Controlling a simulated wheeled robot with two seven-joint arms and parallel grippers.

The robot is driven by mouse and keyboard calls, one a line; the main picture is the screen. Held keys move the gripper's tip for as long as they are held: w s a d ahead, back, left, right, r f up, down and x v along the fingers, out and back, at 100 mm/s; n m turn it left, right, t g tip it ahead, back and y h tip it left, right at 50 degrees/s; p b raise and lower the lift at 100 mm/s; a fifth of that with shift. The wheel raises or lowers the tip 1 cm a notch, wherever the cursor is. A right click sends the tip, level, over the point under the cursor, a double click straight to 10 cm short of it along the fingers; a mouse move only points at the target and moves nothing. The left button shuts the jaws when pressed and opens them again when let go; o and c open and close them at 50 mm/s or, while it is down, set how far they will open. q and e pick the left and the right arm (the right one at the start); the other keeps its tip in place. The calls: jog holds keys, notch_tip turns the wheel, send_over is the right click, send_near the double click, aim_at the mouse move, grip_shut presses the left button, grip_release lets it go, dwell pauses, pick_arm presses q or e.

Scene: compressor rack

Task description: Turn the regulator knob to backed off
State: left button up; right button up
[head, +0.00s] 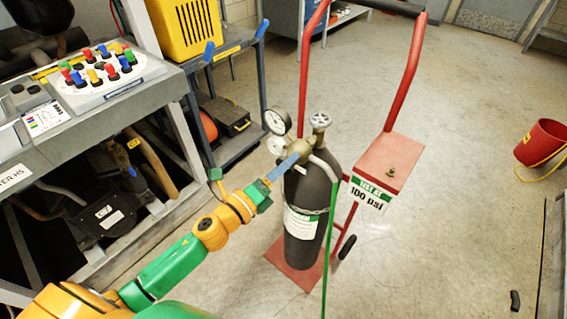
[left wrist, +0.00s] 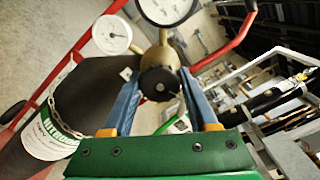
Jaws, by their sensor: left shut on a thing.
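The regulator (head: 301,147) is a brass body on top of a dark gas cylinder (head: 310,190), with two round white gauges (head: 277,121) beside it. Its black round knob (left wrist: 158,83) shows in the left wrist view, between the blue fingers of my left gripper (left wrist: 157,90). In the head view my left gripper (head: 292,160) reaches the regulator from the lower left, and its fingers hide the knob. It is shut on the knob. I cannot read the knob's setting or the gauge needles clearly. My right gripper is not in view.
The cylinder stands on a red hand cart (head: 406,75) with a "SET AT 100 psi" sign (head: 368,197). A green hose (head: 331,245) hangs in front. A control bench (head: 150,75) is at left, a red bucket (head: 542,143) at right. The floor on the right is mostly clear.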

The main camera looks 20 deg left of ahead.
pick_arm(q)
jog(key=n+p, duration=0.2)
jog(key=n, duration=0.4)
jog(key=n+p, duration=0.1)
jog(key=n, duration=0.3)
jog(key=shift+n, duration=0.3)
jog(key=shift+n+p, duration=0.55)
jog(key=shift+n, duration=0.55)
jog(key=shift+f, duration=0.1)
jog(key=o, duration=1.4)
